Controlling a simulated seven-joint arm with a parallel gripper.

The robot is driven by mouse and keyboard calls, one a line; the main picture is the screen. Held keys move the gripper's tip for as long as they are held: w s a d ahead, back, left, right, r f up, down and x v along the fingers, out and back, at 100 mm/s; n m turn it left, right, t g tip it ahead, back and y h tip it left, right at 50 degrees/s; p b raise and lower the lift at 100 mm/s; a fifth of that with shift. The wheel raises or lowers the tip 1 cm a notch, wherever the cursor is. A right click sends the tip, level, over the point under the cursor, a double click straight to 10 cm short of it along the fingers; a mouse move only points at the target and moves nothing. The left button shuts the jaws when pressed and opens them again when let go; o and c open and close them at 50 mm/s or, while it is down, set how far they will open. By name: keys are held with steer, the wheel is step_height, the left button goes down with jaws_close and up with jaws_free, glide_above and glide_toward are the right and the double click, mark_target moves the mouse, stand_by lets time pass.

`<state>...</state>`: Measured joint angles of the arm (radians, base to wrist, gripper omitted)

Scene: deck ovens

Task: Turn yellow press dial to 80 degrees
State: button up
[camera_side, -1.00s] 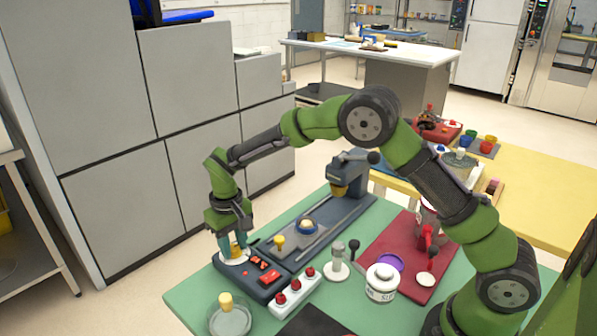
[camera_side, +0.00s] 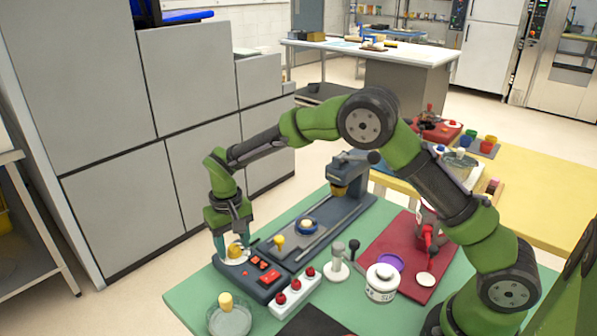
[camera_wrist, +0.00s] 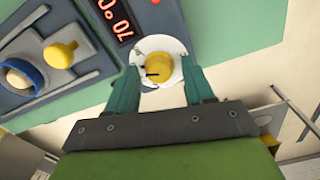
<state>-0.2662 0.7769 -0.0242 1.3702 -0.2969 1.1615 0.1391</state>
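The yellow press dial (camera_wrist: 158,68) sits on a white round plate (camera_wrist: 172,47) with dark marks, at the corner of the blue-grey press base (camera_side: 262,287). It also shows in the side view (camera_side: 235,250). My gripper (camera_wrist: 161,74) is over the dial, with its two teal fingers spread on either side of it. Gaps show between the fingers and the dial in the wrist view, so it is not gripped. A display with red digits (camera_wrist: 120,22) is beside the dial; its exact reading is hard to make out.
A yellow knob (camera_side: 279,242) and a blue-rimmed cup (camera_side: 306,226) are on the press base. A white box with red buttons (camera_side: 296,291), a glass dish (camera_side: 229,318) and a labelled jar (camera_side: 381,283) stand nearby on the green table (camera_side: 195,298).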

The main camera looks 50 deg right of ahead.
mark_target(239, 248)
steer(key=shift+o, duration=0.4)
step_height(239, 248, up, 17)
stand_by(0.4)
steer(key=shift+f, duration=0.1)
steer(key=s+d+r+t, duration=0.1)
steer(key=s+d+t, duration=0.1)
steer(key=s, duration=0.6)
steer(key=s+d+r+m+t+y, duration=0.1)
steer(key=s+d, duration=0.3)
steer(key=s, duration=0.5)
steer(key=s+d+r+t+y, duration=0.1)
steer(key=s+d+t, duration=0.2)
steer(key=s, duration=0.6)
steer(key=shift+d+r+t, duration=0.2)
steer(key=shift+r+t, duration=0.05)
steer(key=shift+t, duration=0.35)
